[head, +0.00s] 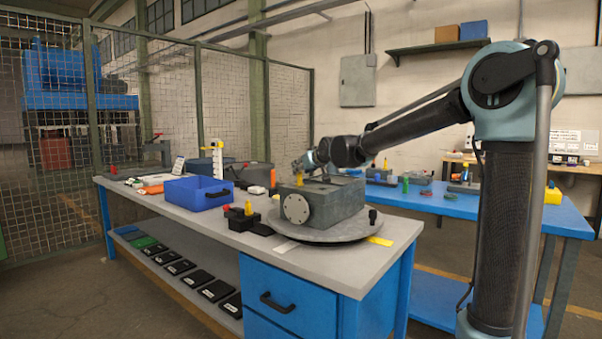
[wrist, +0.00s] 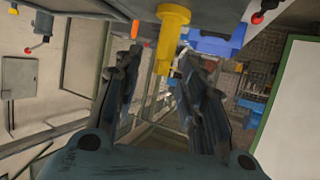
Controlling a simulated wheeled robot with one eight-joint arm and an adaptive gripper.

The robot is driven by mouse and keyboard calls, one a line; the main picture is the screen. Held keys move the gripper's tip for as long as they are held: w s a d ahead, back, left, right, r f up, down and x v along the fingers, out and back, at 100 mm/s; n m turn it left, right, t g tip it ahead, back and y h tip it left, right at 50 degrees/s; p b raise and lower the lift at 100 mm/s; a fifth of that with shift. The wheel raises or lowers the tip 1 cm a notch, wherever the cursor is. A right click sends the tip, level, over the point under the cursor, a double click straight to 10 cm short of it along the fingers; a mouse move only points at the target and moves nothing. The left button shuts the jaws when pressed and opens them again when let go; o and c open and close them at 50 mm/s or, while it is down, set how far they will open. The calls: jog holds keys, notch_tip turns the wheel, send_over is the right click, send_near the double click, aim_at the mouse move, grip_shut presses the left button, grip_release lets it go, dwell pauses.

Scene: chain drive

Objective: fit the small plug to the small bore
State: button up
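A grey gear housing (head: 330,203) with a round pale flange on its front face sits on a round turntable (head: 335,230). A small yellow plug (head: 299,179) stands upright at the left of the housing top; the bore itself is hidden. My gripper (head: 302,170) is right at this plug, above the housing. In the wrist view, which looks upside down, a yellow plug (wrist: 168,45) with a wider end reaches between my open fingers (wrist: 160,75); gaps show beside it. A second yellow piece (head: 248,208) stands on a black block left of the housing.
A blue bin (head: 198,193) stands on the workbench (head: 345,265) left of the housing, with several small parts around it. A yellow strip (head: 380,241) lies at the right edge. A blue table (head: 450,200) with more parts stands behind, and a mesh fence to the left.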

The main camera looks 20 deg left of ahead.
jog(key=v, duration=1)
jog(key=shift+w+d, duration=0.1)
jog(key=shift+d, duration=0.05)
